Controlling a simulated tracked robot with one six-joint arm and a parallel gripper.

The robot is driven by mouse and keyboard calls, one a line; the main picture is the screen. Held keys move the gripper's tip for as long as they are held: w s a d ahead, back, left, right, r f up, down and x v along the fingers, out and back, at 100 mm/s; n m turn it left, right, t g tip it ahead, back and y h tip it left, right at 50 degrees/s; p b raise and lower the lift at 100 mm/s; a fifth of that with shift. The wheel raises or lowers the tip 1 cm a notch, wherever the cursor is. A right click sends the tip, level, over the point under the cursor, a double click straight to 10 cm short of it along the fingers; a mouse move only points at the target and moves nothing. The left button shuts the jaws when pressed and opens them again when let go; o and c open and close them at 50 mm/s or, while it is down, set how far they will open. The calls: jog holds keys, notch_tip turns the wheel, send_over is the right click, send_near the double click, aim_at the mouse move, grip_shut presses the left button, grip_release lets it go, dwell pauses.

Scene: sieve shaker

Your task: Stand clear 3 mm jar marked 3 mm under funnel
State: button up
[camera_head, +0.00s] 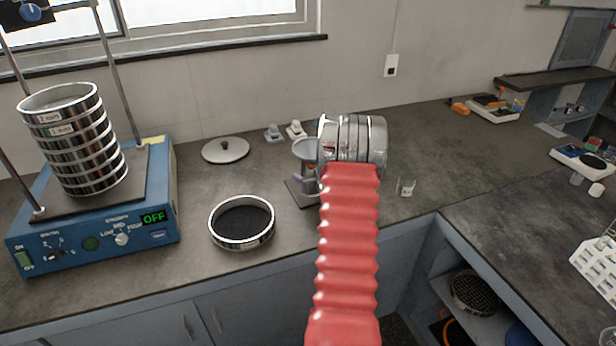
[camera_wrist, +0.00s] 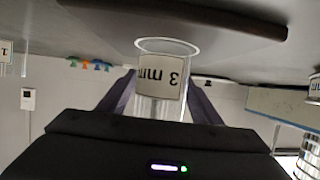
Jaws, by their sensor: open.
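The clear 3 mm jar (camera_wrist: 152,102) shows in the wrist view, picture upside down, with its white label reading "3 mm". My gripper (camera_wrist: 162,80) is open, with one dark finger on each side of the jar. The jar's base end is at the dark board (camera_wrist: 230,18); I cannot tell whether it touches. The stand's dark base plate (camera_head: 296,192) shows below the funnel.
A small labelled clear jar (camera_head: 405,187) stands right of my arm. A black-meshed sieve (camera_head: 241,238) and a round lid (camera_head: 225,150) lie left of the funnel. A sieve stack (camera_head: 72,140) stands on the blue shaker (camera_head: 95,240), which reads OFF.

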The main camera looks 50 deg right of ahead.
jog(key=v, duration=1.2)
jog(key=shift+f, duration=0.15)
dwell(0.6)
